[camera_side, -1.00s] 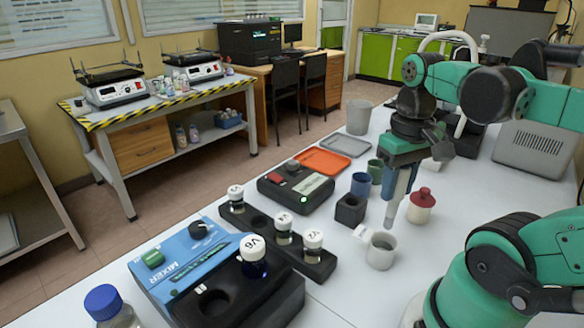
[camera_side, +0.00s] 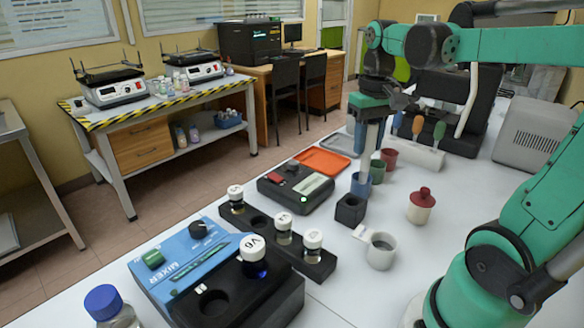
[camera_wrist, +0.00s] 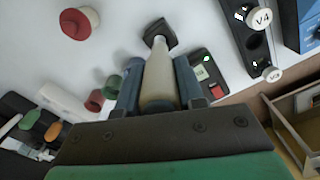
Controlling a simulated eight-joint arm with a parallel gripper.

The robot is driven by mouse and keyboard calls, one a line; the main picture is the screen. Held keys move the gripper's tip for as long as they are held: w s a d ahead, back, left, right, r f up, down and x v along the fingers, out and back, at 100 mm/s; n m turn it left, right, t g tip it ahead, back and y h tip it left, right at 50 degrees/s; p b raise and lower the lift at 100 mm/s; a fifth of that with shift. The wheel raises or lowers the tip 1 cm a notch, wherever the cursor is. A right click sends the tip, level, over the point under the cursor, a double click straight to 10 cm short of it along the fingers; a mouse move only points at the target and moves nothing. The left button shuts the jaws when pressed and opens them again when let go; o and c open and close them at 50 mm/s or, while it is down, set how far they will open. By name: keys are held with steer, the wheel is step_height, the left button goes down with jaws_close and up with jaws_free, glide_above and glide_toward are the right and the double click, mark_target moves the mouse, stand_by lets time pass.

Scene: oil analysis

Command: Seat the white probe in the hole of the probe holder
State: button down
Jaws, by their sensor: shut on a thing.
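My gripper (camera_side: 368,150) hangs above the table behind the coloured cups. In the wrist view its two blue-grey fingers (camera_wrist: 158,100) are shut on the white probe (camera_wrist: 157,70), a pale tapered rod pointing away from the wrist. The small black block, which looks to be the probe holder (camera_side: 350,210), stands nearer the camera, apart from my gripper. In the wrist view the holder (camera_wrist: 160,33) shows just beyond the probe's tip. The tip hides part of it, and its hole is not clear there.
A red-capped bottle (camera_side: 422,206) and white mug (camera_side: 381,251) stand to the right and front. A black device (camera_side: 296,187) and vial rack (camera_side: 262,232) lie left of the holder.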

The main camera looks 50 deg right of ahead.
step_height(320, 180, down, 6)
steer(key=w+d, duration=0.1)
steer(key=w, duration=0.1)
steer(key=shift+d+r, duration=0.2)
stand_by(0.3)
steer(key=shift+f, duration=0.35)
stand_by(1.1)
steer(key=shift+f, duration=0.7)
steer(key=shift+f, duration=1.3)
stand_by(0.3)
steer(key=shift+c, duration=0.7)
jaws_free()
steer(key=shift+r, duration=0.1)
